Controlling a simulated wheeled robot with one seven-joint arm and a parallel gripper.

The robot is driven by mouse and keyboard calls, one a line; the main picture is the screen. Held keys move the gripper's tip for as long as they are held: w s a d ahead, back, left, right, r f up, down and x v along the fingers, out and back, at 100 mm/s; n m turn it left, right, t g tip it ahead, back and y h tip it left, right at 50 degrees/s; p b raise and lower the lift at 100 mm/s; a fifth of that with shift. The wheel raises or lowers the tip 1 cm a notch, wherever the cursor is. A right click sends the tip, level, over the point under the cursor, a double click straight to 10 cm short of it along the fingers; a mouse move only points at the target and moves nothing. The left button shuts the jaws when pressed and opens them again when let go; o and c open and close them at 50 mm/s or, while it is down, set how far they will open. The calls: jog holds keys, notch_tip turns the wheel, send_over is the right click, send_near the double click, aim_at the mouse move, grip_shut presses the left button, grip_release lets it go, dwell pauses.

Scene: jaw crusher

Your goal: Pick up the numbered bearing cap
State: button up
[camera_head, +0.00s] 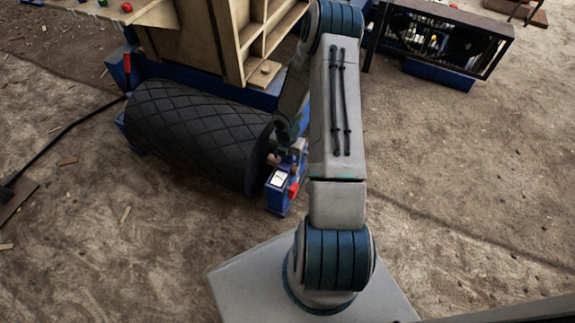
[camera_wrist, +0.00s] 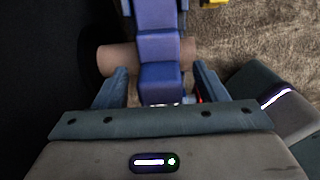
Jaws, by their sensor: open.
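A blue bearing housing (camera_head: 277,197) stands at the right end of the black drum in the head view, with a small white label on top and a red part at its side. In the wrist view a blue stepped block (camera_wrist: 158,78), which looks like the bearing cap on its housing, lies between the two fingers of my gripper (camera_wrist: 161,72). The fingers are open, one on each side of it. I cannot tell whether they touch it. A pinkish-brown shaft (camera_wrist: 117,57) runs behind the block. No number is readable. My arm hides part of the housing in the head view.
The black diamond-patterned drum (camera_head: 190,130) lies left of my gripper. A tan and blue machine frame (camera_head: 210,40) rises behind it. A dark caged unit (camera_head: 445,38) stands at the back right. Bare dirt ground (camera_head: 470,160) is open at the right.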

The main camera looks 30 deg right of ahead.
jog(key=shift+f, duration=0.55)
jog(key=shift+r, duration=0.15)
grip_shut()
